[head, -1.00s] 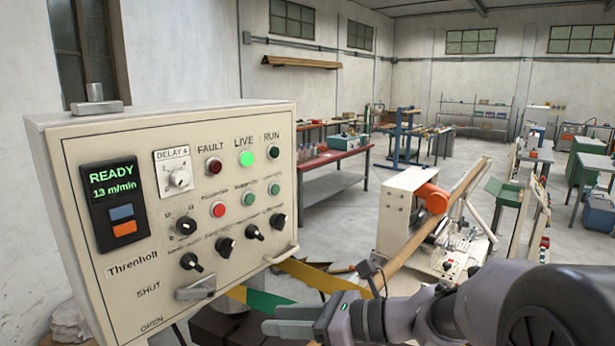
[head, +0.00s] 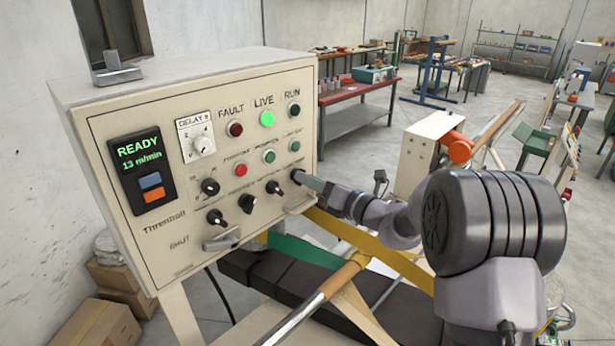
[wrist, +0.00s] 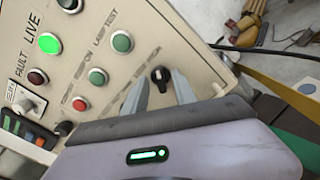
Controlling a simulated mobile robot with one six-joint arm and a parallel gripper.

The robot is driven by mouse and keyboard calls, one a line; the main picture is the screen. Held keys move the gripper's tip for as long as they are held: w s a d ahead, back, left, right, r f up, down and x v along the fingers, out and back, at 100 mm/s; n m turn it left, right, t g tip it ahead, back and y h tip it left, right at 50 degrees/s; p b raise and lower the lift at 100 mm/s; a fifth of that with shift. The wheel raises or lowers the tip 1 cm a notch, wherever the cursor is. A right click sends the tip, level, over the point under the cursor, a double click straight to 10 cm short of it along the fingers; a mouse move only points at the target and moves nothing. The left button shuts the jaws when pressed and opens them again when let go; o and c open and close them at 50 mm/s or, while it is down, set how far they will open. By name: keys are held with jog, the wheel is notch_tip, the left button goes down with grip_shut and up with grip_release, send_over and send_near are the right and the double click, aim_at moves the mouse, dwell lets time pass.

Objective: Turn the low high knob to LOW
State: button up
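The grey control panel (head: 180,205) carries several black knobs. The rightmost knob (head: 297,176) in the lower row is at my gripper (head: 312,183). In the wrist view, this black knob (wrist: 160,75) with a pale pointer mark lies between the two fingertips of my gripper (wrist: 162,88). The fingers are open, one on each side of it, with a gap visible; I cannot tell whether either touches. Other black knobs (head: 274,187) sit to its left in the head view. The lettering by the knobs is too small or blurred to read as LOW or HIGH.
A display (head: 140,155) reads READY, 13 m/min. The LIVE lamp (head: 267,119) is lit green. Red (head: 240,169) and green (head: 269,156) buttons sit above the knobs. A lever handle (head: 221,239) projects at the panel's lower edge. A wooden-and-metal bar (head: 330,285) runs below my arm.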

jog(key=shift+w+a, duration=0.35)
jog(key=shift+w, duration=0.05)
grip_shut()
jog(key=shift+n+b, duration=0.3)
jog(key=shift+b, duration=0.1)
jog(key=shift+s+a+n+b, duration=0.1)
jog(key=shift+n+b, duration=3.25)
jog(key=shift+b, duration=0.95)
jog(key=shift+s+a+n+b, duration=0.1)
jog(key=shift+n+b, duration=3.25)
jog(key=shift+b, duration=0.95)
